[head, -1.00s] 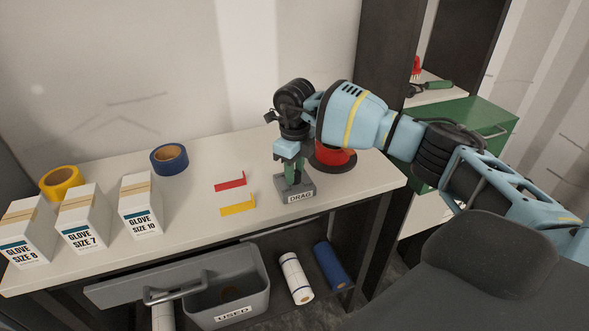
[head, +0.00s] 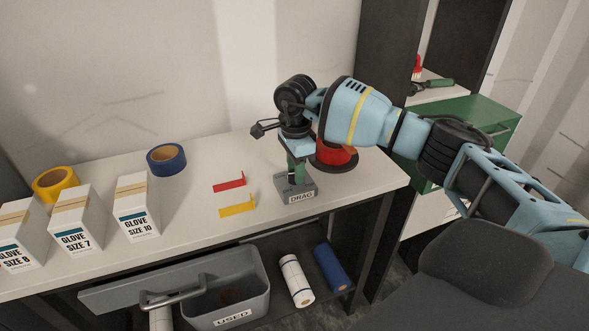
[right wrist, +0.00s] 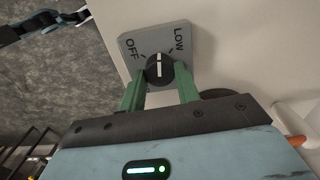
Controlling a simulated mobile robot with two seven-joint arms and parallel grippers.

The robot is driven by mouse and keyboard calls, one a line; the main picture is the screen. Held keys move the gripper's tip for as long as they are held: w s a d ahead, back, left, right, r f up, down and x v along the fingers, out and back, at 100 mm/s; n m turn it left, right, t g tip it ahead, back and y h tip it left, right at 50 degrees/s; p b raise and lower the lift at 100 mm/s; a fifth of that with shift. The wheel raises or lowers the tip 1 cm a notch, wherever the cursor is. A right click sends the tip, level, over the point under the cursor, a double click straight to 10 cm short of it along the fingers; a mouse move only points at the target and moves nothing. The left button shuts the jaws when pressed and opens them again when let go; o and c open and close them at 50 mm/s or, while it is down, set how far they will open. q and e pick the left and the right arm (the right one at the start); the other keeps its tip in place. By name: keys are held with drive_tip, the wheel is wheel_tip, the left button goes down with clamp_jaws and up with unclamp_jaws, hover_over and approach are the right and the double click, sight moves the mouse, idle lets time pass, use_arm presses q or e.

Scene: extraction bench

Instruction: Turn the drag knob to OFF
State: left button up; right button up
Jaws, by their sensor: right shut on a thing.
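The drag control is a small grey box (head: 309,190) with a DRAG label, standing on the white bench. In the right wrist view its grey face (right wrist: 181,28) shows OFF at the left and LOW at the right. The round black knob (right wrist: 159,68) carries a white pointer line, which stands nearly upright in that picture, between the two words. My right gripper (head: 297,178) comes down over the box from above. In the right wrist view its green fingers (right wrist: 159,71) are shut on the knob, one on each side. My left gripper is not in view.
A red spool (head: 336,153) stands close behind the box. Red (head: 229,184) and yellow (head: 237,208) brackets lie left of it. Glove boxes (head: 136,208) and blue (head: 167,160) and yellow (head: 55,183) tape rolls are farther left. A grey USED bin (head: 232,300) sits below the bench.

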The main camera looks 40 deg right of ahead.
drive_tip(key=n+b, duration=0.1)
drive_tip(key=n, duration=0.4)
drive_tip(key=shift+n, duration=0.3)
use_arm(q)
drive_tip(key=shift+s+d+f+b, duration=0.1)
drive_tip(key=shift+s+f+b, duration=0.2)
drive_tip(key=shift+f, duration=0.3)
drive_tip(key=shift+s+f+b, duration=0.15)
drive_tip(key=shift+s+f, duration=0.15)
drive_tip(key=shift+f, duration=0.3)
use_arm(e)
drive_tip(key=n, duration=0.5)
drive_tip(key=shift+w+n, duration=0.1)
drive_tip(key=shift+n, duration=0.2)
drive_tip(key=o, duration=1)
drive_tip(key=shift+r, duration=0.1)
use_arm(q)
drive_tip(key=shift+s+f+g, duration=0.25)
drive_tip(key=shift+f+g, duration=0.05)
use_arm(e)
drive_tip(key=shift+r, duration=3.85)
drive_tip(key=shift+a+f, duration=0.1)
